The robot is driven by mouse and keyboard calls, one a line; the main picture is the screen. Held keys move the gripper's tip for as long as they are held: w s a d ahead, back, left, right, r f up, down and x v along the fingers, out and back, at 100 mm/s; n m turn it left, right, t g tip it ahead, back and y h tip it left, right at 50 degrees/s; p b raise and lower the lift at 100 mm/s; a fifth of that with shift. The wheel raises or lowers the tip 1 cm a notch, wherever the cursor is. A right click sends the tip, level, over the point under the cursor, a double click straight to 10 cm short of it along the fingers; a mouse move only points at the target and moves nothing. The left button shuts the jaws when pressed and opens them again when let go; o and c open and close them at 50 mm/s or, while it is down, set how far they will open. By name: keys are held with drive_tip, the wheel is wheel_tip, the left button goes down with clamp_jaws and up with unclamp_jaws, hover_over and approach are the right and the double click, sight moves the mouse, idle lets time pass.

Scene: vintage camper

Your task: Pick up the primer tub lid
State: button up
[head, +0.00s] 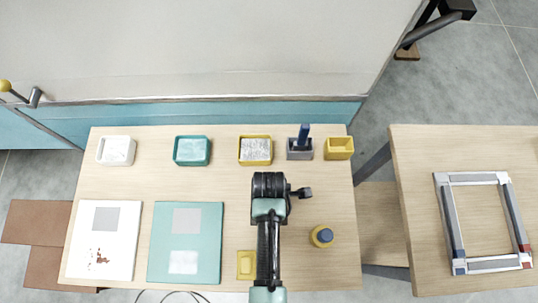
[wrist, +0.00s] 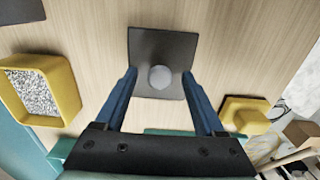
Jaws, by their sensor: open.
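A dark grey square lid with a round lighter grey knob (wrist: 160,77), which fits the primer tub lid, lies flat on the wooden table in the middle of the wrist view. My gripper (wrist: 159,74) is open above it. Its two blue fingers stand either side of the knob, near the lid's side edges, with clear gaps to the knob. Whether the fingertips are level with the knob I cannot tell. In the head view my arm covers this spot, and the lid cannot be made out clearly.
A yellow tub of speckled filler (wrist: 40,88) and a yellow lid (wrist: 245,114) flank the spot. A grey tub holding a blue-handled tool (head: 300,149) stands at the back. A yellow round container (head: 322,236) stands to the right. Two panels (head: 186,243) (head: 104,240) lie left.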

clamp_jaws()
drive_tip(key=shift+r, duration=0.1)
idle(0.3)
